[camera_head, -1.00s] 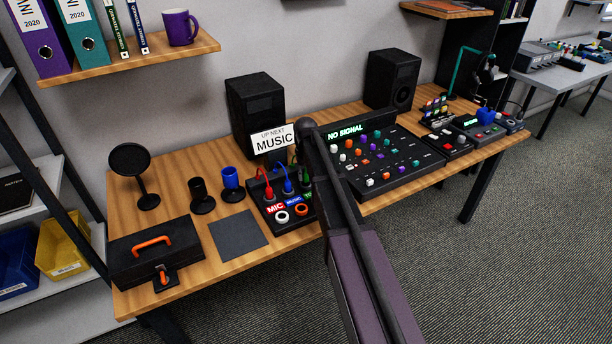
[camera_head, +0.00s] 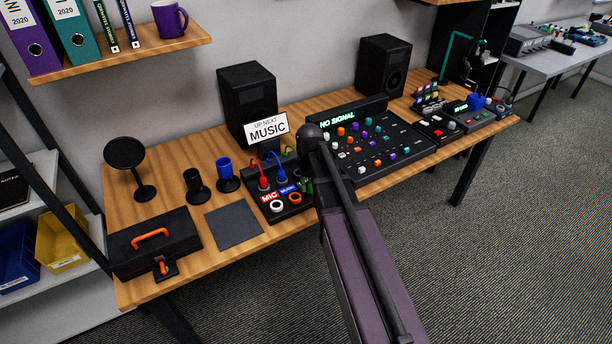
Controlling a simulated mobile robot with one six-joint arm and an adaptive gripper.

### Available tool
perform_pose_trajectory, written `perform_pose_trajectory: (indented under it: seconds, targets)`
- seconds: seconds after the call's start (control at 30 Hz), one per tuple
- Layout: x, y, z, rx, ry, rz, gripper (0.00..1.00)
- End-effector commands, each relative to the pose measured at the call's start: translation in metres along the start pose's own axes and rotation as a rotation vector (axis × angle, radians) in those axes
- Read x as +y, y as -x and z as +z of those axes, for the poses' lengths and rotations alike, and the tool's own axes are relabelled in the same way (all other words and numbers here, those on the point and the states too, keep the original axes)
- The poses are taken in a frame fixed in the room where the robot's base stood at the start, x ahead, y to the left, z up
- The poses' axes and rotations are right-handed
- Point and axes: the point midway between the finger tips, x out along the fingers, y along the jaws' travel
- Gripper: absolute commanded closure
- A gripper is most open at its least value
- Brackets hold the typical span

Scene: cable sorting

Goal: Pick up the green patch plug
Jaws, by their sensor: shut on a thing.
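The green patch plug (camera_head: 308,186) shows as a small green patch at the right side of the patch box (camera_head: 294,208), against the dark lower end of my arm. My gripper (camera_head: 318,196) is mostly hidden by my own arm. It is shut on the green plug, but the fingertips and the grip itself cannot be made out. The red plug (camera_head: 263,181) and the blue plug (camera_head: 286,170) stand upright in the box behind the MIC and MUSIC labels. I cannot tell whether the green plug touches the box.
A sign (camera_head: 267,129) reading "UP NEXT MUSIC" stands behind the box. The mixer (camera_head: 400,160) with "NO SIGNAL" is close on the right.

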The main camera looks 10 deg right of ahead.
Motion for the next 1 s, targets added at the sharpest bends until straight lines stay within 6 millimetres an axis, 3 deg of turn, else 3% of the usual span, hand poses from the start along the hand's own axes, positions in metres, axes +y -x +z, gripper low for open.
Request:
perform_pose_trajectory:
  seconds: [0.2, 1.0]
  targets:
    - [-0.0002, 0.0013, 0.0132, 0.0, 0.0, 0.0, 1.0]
    - [0.0005, 0.0013, 0.0136, 0.0, -0.001, 0.0, 1.0]
